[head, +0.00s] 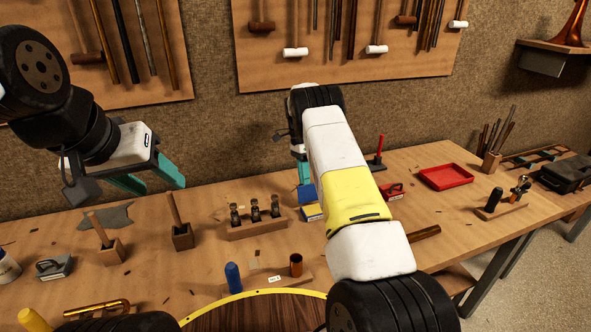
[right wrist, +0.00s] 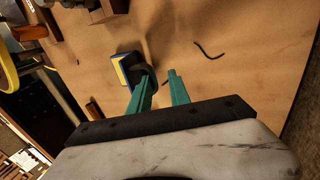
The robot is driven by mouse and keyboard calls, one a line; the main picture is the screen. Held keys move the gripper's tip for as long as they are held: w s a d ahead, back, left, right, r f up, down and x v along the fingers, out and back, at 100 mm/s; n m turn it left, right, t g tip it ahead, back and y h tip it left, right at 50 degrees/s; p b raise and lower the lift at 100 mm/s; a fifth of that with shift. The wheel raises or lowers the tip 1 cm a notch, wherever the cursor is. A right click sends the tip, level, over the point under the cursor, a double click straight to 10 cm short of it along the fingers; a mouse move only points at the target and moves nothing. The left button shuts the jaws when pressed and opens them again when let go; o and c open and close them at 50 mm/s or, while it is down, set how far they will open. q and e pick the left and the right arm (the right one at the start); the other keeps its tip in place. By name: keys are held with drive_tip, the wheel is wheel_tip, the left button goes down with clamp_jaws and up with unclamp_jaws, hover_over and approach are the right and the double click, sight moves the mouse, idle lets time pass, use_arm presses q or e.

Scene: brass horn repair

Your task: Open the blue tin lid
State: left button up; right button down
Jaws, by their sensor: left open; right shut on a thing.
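The blue tin (head: 312,213), with yellow and white on its side, stands on the bench behind my right forearm; it also shows in the right wrist view (right wrist: 122,70). Its blue lid (head: 306,194) shows just under my right gripper (head: 303,172), partly hidden by the arm. In the right wrist view the teal fingers (right wrist: 160,76) are a little apart, with a dark piece at the left fingertip beside the tin. My right gripper is shut on the lid, though the grip is hard to see. My left gripper (head: 152,178) is open and empty above the bench at left.
A wooden block with several small dark pieces (head: 256,229) stands left of the tin. A red tray (head: 446,177) and a red box (head: 392,191) lie to the right. A yellow-rimmed round wooden piece (head: 262,312) is in front. Tools hang on wall boards.

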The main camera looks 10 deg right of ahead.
drive_tip(key=shift+w+a+f, duration=0.3)
drive_tip(key=shift+w+f, duration=0.2)
drive_tip(key=shift+w, duration=0.15)
drive_tip(key=c, duration=1.5)
unclamp_jaws()
drive_tip(key=shift+w+f, duration=0.1)
drive_tip(key=shift+w, duration=0.05)
drive_tip(key=shift+s+v, duration=0.1)
drive_tip(key=shift+v, duration=1.85)
drive_tip(key=shift+s+v, duration=0.15)
drive_tip(key=shift+v, duration=1.75)
drive_tip(key=shift+s+d, duration=0.1)
drive_tip(key=shift+d, duration=0.15)
